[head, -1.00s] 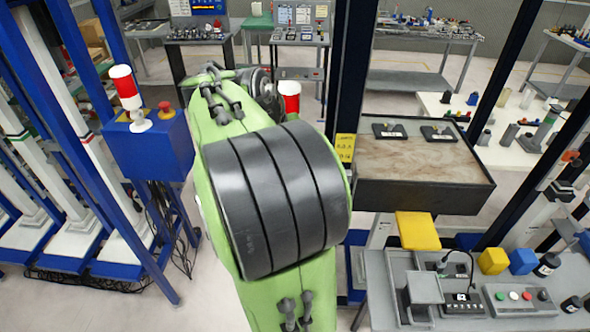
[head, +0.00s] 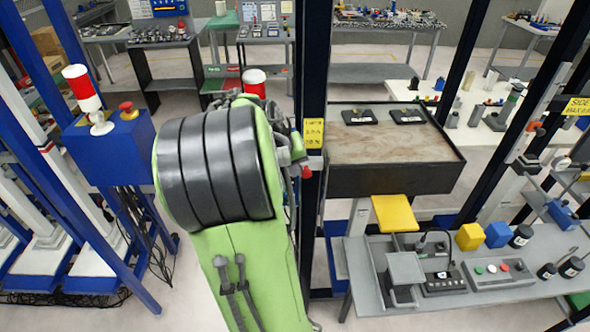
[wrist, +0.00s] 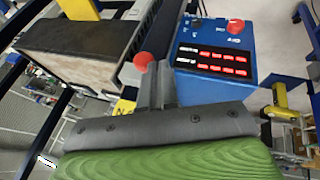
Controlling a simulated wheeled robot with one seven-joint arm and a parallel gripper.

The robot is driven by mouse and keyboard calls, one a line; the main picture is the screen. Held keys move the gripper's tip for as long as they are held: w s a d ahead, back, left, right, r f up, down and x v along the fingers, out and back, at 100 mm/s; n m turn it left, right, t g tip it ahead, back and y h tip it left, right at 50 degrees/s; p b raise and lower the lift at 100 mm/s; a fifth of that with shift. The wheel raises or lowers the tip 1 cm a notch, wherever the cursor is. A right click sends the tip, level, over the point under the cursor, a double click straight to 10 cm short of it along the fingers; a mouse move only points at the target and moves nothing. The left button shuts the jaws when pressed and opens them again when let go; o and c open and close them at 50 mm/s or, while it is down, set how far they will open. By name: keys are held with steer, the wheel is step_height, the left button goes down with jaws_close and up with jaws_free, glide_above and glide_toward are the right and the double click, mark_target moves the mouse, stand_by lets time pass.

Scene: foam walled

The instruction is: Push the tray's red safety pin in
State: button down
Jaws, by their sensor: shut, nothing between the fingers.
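The tray (head: 392,180) is a dark, box-like tray with a worn brown surface, right of centre in the head view. It also shows at the upper left of the wrist view (wrist: 60,70). A red ball-shaped knob (wrist: 144,61), apparently the safety pin's head, stands near the tray's corner in the wrist view. A small red spot (head: 306,171) shows by the dark post in the head view. My gripper (wrist: 156,70) is shut and empty, its tips close beside the red knob. I cannot tell whether they touch. In the head view my arm mostly hides the gripper.
A dark post with a yellow label (head: 314,133) stands at the tray's left. A blue control box (wrist: 215,70) with red lit keys is just right of my gripper in the wrist view. A grey bench (head: 455,295) with a yellow block is below the tray. Blue frames stand at left.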

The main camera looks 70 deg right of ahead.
steer(key=shift+s+d+f, duration=0.1)
steer(key=shift+s, duration=0.1)
steer(key=s, duration=0.1)
steer(key=s+d, duration=0.1)
steer(key=s+d+b, duration=0.1)
steer(key=shift+s, duration=0.4)
steer(key=shift+w+a, duration=0.1)
steer(key=shift+w+r+p, duration=0.25)
steer(key=shift+r+p, duration=0.05)
steer(key=shift+p, duration=0.2)
steer(key=w+a+p+v, duration=0.1)
steer(key=w+p+v, duration=0.1)
steer(key=v, duration=1)
steer(key=shift+f+p, duration=0.3)
steer(key=shift+p, duration=0.3)
